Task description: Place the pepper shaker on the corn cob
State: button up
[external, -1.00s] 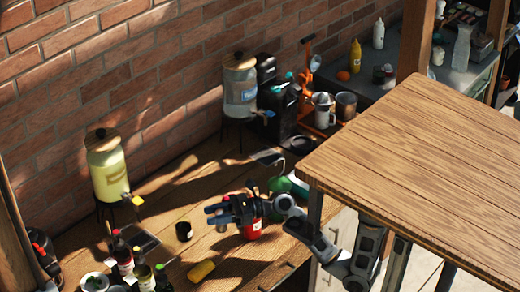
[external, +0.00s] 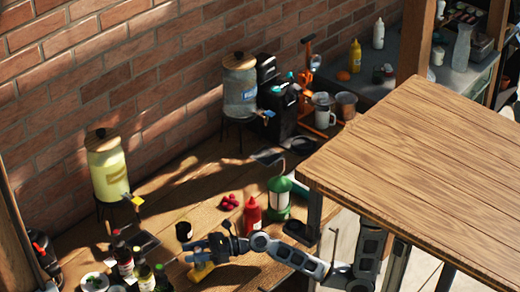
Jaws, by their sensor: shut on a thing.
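The yellow corn cob (external: 200,273) lies on the wooden counter near its front edge, partly covered by my gripper. My gripper (external: 193,256) is low over the cob, its blue fingers pointing left. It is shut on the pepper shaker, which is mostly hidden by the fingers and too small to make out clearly. I cannot tell whether the shaker touches the cob.
A dark cup (external: 184,231) stands just behind my gripper. Red fruits (external: 229,202) lie behind. Sauce bottles (external: 145,276) stand to the left.

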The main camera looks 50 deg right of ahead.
jog(key=shift+f, duration=0.1)
jog(key=o, duration=1.1)
jog(key=shift+r, duration=0.2)
jog(key=b+v, duration=0.2)
jog(key=v, duration=1)
jog(key=shift+f, duration=0.1)
